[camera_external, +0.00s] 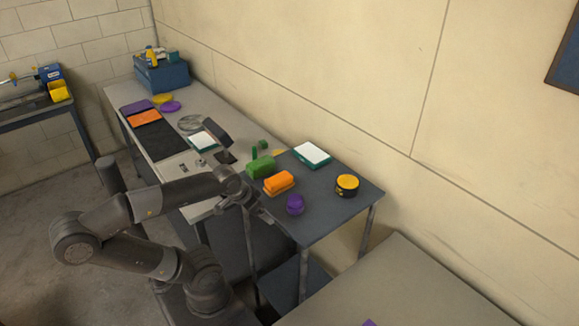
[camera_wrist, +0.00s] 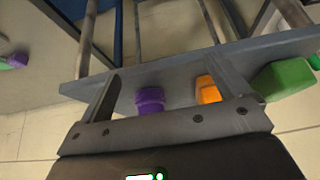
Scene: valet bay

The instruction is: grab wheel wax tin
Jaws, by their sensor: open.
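A short round tin, black with a yellow top (camera_external: 347,185), stands upright near the right end of the dark side table (camera_external: 325,217). It looks like the wheel wax tin, though no label can be read. It does not show in the wrist view. My gripper (camera_external: 256,202) is open and empty at the table's near left edge, left of the tin and well apart from it. In the wrist view, my gripper's fingers (camera_wrist: 165,88) are spread, with a purple jar (camera_wrist: 150,101) beyond them.
A white-topped green box (camera_external: 312,154) lies behind. The wall (camera_external: 390,130) borders the table. The table's right front is clear.

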